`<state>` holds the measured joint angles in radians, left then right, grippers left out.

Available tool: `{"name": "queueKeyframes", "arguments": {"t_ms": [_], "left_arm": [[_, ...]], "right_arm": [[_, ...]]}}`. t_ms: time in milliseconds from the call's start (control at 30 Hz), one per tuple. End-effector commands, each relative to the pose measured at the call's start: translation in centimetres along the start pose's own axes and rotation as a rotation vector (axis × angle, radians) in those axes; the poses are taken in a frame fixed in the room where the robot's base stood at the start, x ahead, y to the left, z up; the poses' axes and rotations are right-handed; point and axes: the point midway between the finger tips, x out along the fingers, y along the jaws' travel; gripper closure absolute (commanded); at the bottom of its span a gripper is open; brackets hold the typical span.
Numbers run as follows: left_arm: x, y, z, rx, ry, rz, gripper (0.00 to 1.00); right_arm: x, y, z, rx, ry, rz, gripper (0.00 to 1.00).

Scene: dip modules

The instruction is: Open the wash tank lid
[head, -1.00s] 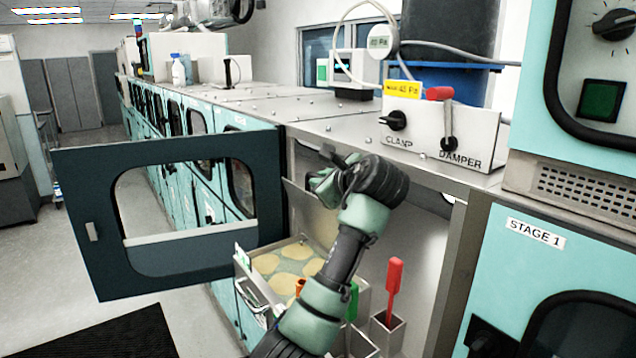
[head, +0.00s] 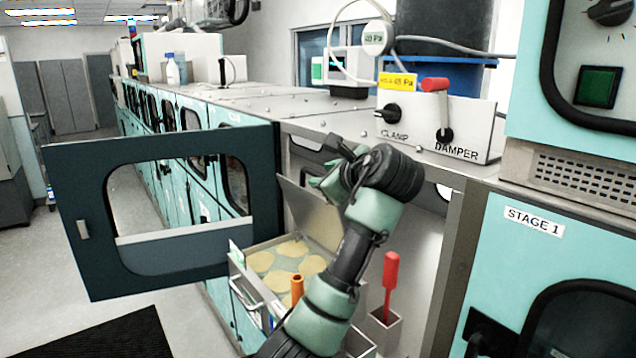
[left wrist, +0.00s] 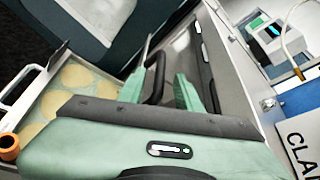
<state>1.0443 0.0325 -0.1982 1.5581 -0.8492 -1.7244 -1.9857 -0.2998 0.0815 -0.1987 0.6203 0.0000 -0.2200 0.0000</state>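A grey slanted panel (head: 308,212), which looks like the wash tank lid, stands inside the open cabinet behind a tray of pale yellow discs (head: 290,249). My left gripper (head: 326,168) is at the panel's upper edge in the head view. In the left wrist view its two green fingers (left wrist: 160,92) stand apart, with a dark bar handle (left wrist: 155,76) between them. A gap shows beside the handle, so the gripper looks open around it, not shut. My left wrist hides part of the panel. My right gripper is in neither view.
A dark-framed teal door (head: 180,268) stands swung open at the left. A red-handled tool (head: 390,272) stands in a holder right of my arm. The control box with CLAMP and DAMPER levers (head: 470,118) is above. An orange cylinder (head: 297,288) is near the tray.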

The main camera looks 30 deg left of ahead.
Motion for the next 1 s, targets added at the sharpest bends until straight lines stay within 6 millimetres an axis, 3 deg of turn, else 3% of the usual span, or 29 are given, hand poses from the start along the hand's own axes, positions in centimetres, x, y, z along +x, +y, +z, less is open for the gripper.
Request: {"name": "queueKeyframes", "arguments": {"t_ms": [100, 300, 1000], "left_arm": [[-1.9, 0.1, -0.4, -0.003, 0.002, -0.004, 0.66], [-3.7, 0.0, -0.2, -0.001, 0.002, -0.001, 0.66], [-3.9, 0.0, -0.1, 0.000, 0.001, 0.000, 0.66]], "right_arm": [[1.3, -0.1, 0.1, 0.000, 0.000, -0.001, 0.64], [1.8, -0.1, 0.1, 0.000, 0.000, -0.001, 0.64], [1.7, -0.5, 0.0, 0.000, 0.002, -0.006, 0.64]]}}
